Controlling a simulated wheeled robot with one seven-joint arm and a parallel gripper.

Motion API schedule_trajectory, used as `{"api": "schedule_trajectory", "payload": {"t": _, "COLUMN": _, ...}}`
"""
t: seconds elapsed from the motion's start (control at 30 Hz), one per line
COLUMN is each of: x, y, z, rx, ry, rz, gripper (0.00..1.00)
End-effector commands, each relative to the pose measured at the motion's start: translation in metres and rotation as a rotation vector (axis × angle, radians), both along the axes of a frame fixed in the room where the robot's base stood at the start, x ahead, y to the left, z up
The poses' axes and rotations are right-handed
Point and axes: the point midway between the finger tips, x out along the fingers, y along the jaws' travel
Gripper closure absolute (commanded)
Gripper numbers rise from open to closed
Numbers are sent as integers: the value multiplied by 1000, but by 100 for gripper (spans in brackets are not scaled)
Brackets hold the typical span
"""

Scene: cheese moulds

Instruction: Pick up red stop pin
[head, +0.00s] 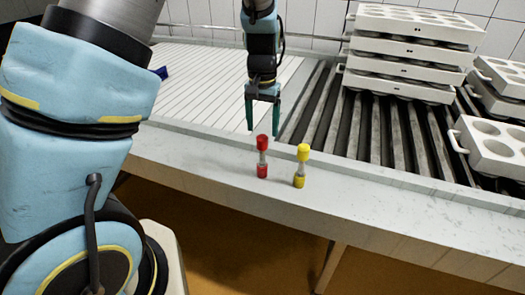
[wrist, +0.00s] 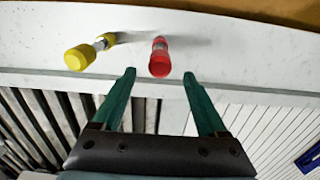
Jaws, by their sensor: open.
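The red stop pin (head: 262,157) stands upright on the pale front ledge, with a red cap, a grey middle and a red foot. It also shows from above in the wrist view (wrist: 160,58), just beyond the fingertips and roughly between their lines. My gripper (head: 262,129) has green fingers pointing down, just behind and above the red pin in the head view. In the wrist view my gripper (wrist: 158,74) is open with nothing between its fingers. No contact with the pin is visible.
A yellow pin (head: 301,166) stands close to the right of the red one. Stacked white cheese moulds (head: 410,52) stand at the back right on the dark roller conveyor (head: 372,130). A white ribbed surface (head: 205,85) lies at the left. The ledge (head: 200,150) left of the pins is clear.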

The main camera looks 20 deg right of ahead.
Motion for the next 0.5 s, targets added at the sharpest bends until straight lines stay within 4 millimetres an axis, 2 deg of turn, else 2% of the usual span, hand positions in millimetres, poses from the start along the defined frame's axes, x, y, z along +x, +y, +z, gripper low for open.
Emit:
{"api": "schedule_trajectory", "payload": {"t": 0.3, "x": -3, "y": 2, "z": -41, "rx": 3, "ry": 3, "rz": 2, "gripper": 24}}
{"api": "schedule_trajectory", "payload": {"t": 0.5, "x": -3, "y": 1, "z": -48, "rx": -1, "ry": 1, "rz": 1, "gripper": 24}}
